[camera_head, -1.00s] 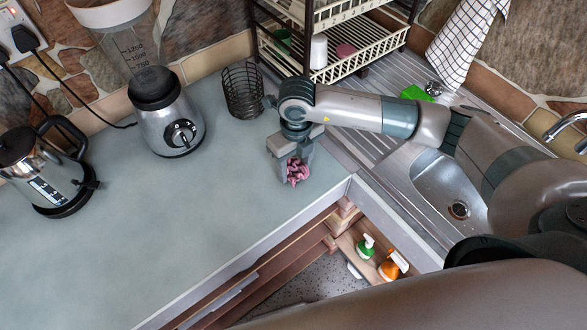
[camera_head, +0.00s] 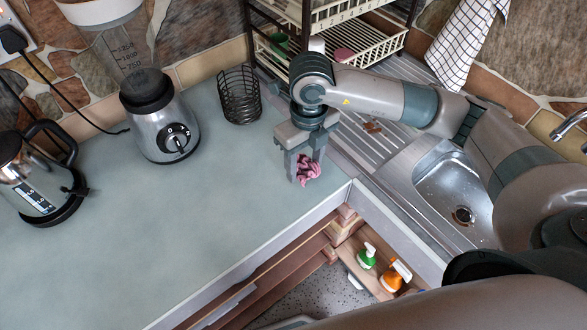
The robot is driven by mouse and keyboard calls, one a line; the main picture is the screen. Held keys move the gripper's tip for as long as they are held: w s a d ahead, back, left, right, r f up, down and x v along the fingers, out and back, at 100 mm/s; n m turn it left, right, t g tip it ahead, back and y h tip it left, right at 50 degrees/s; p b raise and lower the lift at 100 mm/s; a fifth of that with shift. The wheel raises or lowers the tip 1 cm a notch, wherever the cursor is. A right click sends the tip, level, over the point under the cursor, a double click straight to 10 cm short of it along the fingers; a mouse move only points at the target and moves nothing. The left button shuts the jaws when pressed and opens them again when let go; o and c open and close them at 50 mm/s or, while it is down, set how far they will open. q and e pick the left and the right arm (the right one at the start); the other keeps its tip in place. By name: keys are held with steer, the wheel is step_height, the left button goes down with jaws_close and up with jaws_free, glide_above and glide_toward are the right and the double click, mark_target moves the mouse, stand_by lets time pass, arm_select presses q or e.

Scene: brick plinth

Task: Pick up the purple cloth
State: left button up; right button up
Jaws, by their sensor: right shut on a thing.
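The purple cloth (camera_head: 308,169) is a small crumpled pinkish-purple bundle at the counter's right end, near its front corner. My right gripper (camera_head: 304,174) points down over it and is shut on the cloth, which bunches between and beside the fingertips. The cloth seems to be held a little above the counter, though the gap is hard to judge from above. Part of it is hidden by the fingers. My left gripper is not in view.
A wire basket (camera_head: 239,95) stands just behind-left of the gripper. A blender (camera_head: 160,130) and kettle (camera_head: 38,180) stand further left on the counter (camera_head: 150,240). A dish rack (camera_head: 355,45) is behind, a sink (camera_head: 455,185) to the right. The middle counter is clear.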

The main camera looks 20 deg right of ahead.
steer(key=s+d+r+b, duration=0.2)
steer(key=s+d+r, duration=0.3)
steer(key=s, duration=0.1)
steer(key=shift+s+d+b, duration=0.3)
steer(key=shift+d+b, duration=0.05)
steer(key=shift+b, duration=0.05)
steer(key=shift+r, duration=0.1)
steer(key=shift+o, duration=0.8)
steer(key=shift+c, duration=0.5)
